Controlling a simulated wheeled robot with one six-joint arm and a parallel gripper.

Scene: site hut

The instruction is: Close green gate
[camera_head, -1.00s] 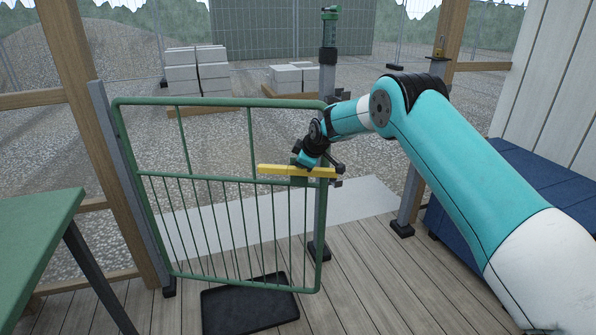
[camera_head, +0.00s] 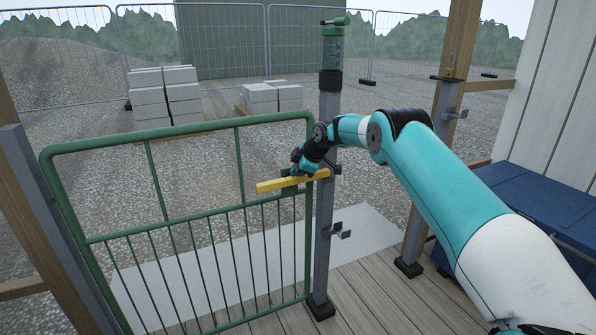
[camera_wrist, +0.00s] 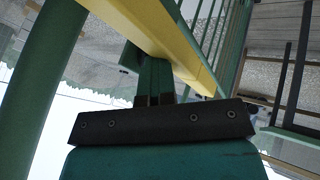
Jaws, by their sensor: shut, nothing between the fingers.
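The green gate (camera_head: 176,129) is a tubular frame with thin bars. Its left side is by a grey post (camera_head: 38,190), and its free right edge is close beside the middle grey post (camera_head: 325,220), with a narrow gap showing. A yellow bar (camera_head: 275,185) sits across its right edge at mid-height. My gripper (camera_head: 297,172) is shut at the bar, with nothing held. In the wrist view the fingers (camera_wrist: 154,88) are together beside the yellow bar (camera_wrist: 150,35); whether they touch it is unclear. A small metal catch (camera_head: 338,231) juts from the middle post.
A green-topped device (camera_head: 332,45) crowns the middle post. A blue chest (camera_head: 540,205) is at far right. Pale block stacks (camera_head: 165,95) stand outside on gravel.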

